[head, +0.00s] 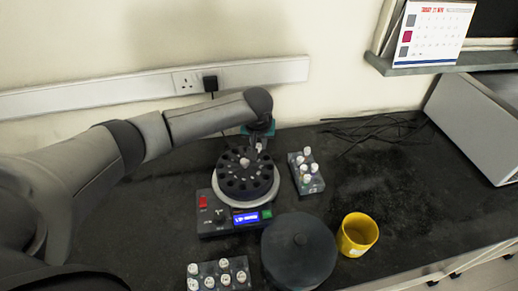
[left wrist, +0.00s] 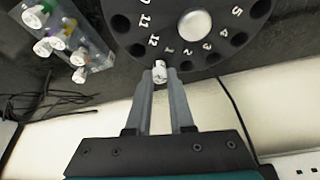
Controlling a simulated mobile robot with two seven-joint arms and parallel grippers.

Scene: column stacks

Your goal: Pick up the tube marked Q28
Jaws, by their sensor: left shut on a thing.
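My left gripper (head: 258,146) reaches over the back rim of a dark round rotor (head: 232,190) with numbered holes. In the left wrist view my left gripper (left wrist: 160,78) is shut on a white-capped tube (left wrist: 160,68) at the rotor's edge, near the numbers 1 and 12. Any mark on that cap is too small to read, so I cannot tell whether it is Q28. The tube's lower part is hidden, and I cannot tell how deep it sits in its hole. My right gripper is not in view.
The rotor sits on a centrifuge base (head: 212,222) with a lit display. A rack (head: 313,187) of capped tubes stands to its right, another (head: 238,266) at the front. A dark round lid (head: 299,255) and yellow cup (head: 357,236) stand front right. Cables (head: 375,130) lie behind.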

